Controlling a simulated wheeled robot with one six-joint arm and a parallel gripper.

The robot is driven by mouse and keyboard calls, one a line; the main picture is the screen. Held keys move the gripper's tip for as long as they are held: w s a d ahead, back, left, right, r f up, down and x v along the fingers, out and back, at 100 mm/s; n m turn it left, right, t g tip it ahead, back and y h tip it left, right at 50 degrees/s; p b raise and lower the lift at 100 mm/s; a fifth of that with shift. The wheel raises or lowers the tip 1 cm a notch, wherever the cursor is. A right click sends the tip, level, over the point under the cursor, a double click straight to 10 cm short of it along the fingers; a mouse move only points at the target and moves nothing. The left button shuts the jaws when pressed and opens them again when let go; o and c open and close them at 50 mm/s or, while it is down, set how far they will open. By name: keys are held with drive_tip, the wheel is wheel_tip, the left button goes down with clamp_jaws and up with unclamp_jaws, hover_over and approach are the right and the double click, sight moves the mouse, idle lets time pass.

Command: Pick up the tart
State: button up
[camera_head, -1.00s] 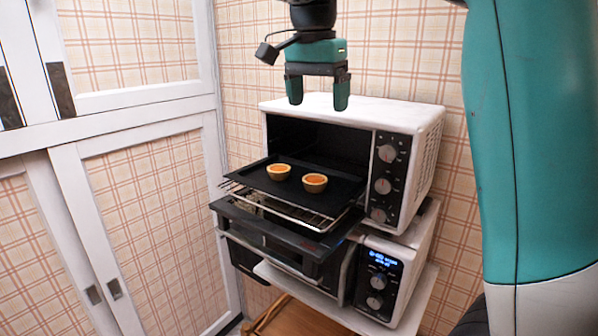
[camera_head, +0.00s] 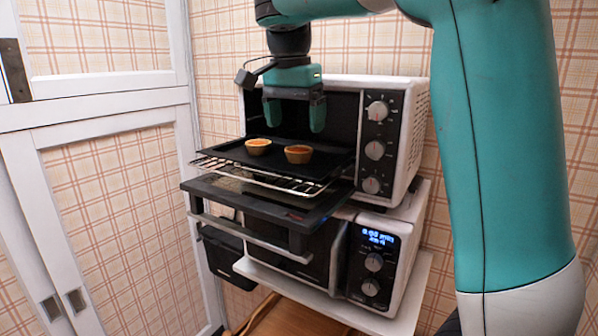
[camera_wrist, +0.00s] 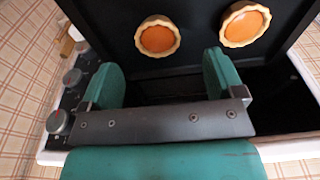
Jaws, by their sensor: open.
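Two small tarts with orange filling and pale crust sit on a dark baking tray (camera_head: 330,160). In the head view there is a left tart (camera_head: 258,147) and a right tart (camera_head: 298,154). The wrist view shows one tart (camera_wrist: 157,37) just beyond the gap between my fingers and another tart (camera_wrist: 245,23) at upper right. My gripper (camera_head: 294,128) is open and empty, pointing down in front of the oven opening. Its fingertips are close to the tarts in the head view. In the wrist view the fingers (camera_wrist: 165,75) are apart, with no tart between them.
The tray rests on a wire rack (camera_head: 265,180) pulled out of the upper white toaster oven (camera_head: 413,130), whose door (camera_head: 255,208) is folded down. A second appliance (camera_head: 375,262) stands below on a white shelf. A white panelled cabinet (camera_head: 110,130) stands at left.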

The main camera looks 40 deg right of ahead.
sight(299, 149)
drive_tip(key=shift+d+f+b, duration=0.2)
drive_tip(key=shift+f+b, duration=0.7)
drive_tip(key=shift+f, duration=0.5)
drive_tip(key=shift+d+f+b, duration=0.2)
drive_tip(key=shift+f+b, duration=0.65)
drive_tip(key=shift+f, duration=0.5)
drive_tip(key=shift+c, duration=0.2)
drive_tip(key=c, duration=1)
